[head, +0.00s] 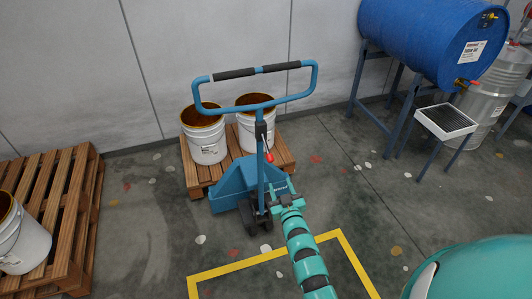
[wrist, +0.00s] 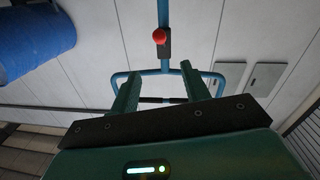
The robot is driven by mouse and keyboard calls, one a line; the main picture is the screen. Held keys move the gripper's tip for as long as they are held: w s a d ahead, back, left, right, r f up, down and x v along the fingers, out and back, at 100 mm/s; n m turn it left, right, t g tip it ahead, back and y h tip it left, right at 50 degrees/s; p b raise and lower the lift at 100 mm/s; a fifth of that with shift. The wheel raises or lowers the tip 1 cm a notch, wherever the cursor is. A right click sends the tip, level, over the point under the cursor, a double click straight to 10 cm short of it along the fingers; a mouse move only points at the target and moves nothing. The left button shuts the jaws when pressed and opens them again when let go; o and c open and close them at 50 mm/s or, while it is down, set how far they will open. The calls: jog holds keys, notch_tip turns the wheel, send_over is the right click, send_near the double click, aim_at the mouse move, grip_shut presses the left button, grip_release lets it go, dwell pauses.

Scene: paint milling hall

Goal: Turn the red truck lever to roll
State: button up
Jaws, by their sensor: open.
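The blue pallet truck (head: 238,183) stands in the middle of the head view, with its upright shaft and wide loop handle (head: 313,80) with black grips. A small lever with a red end (head: 268,156) sits on the shaft below the loop. In the wrist view the red knob (wrist: 159,36) shows on a dark bracket on the blue shaft. My gripper (head: 288,192) is in front of the truck, low and right of the lever. In the wrist view its two green fingers (wrist: 160,90) are apart with nothing between them. The knob lies beyond the fingertips, apart from them.
Two white buckets (head: 207,144) stand on a wooden pallet (head: 281,154) behind the truck. A stack of pallets (head: 62,195) with another bucket (head: 22,240) is at the left. A blue drum (head: 418,38) on a stand is at the right. Yellow floor tape (head: 265,257) marks the open floor in front.

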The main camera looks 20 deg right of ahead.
aim_at(270, 157)
jog(key=w+p, duration=0.1)
jog(key=w, duration=0.3)
jog(key=w+p, duration=0.1)
jog(key=w, duration=0.3)
jog(key=w+p, duration=0.1)
jog(key=w, duration=0.3)
jog(key=shift+w+d+r+p, duration=0.1)
jog(key=shift+w+d+p, duration=0.05)
jog(key=shift+d+p, duration=0.2)
jog(key=shift+w, duration=0.7)
jog(key=shift+w+d+p, duration=0.1)
jog(key=shift+w+p, duration=0.2)
jog(key=shift+w, duration=1.5)
jog(key=shift+c, duration=0.3)
grip_shut()
jog(key=shift+p, duration=0.35)
